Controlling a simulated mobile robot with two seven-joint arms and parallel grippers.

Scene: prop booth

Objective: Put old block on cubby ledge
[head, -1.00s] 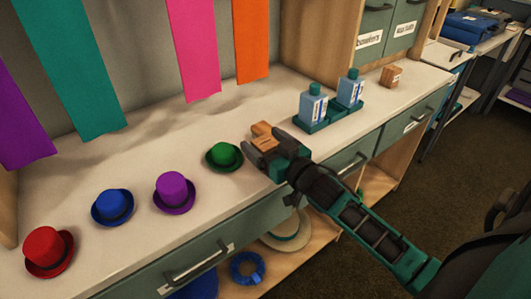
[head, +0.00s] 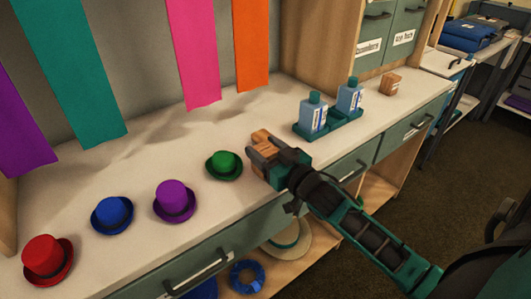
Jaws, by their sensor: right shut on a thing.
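My right gripper (head: 262,152) reaches over the counter from the lower right and is shut on a small orange-brown wooden block (head: 263,138). The block is at or just above the counter top; I cannot tell whether it still touches it. Part of it is hidden by the fingers. A second, similar wooden block (head: 390,83) sits at the far right of the counter, behind the bottles. No ledge marked as the cubby ledge can be made out for certain. My left gripper is not in view.
A green hat (head: 224,164) stands close left of the gripper, then purple (head: 174,199), blue (head: 112,214) and red (head: 47,258) hats. Two blue bottles (head: 314,113) stand in a teal tray (head: 335,126). The counter (head: 135,168) behind the hats is clear. Cloth strips hang above.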

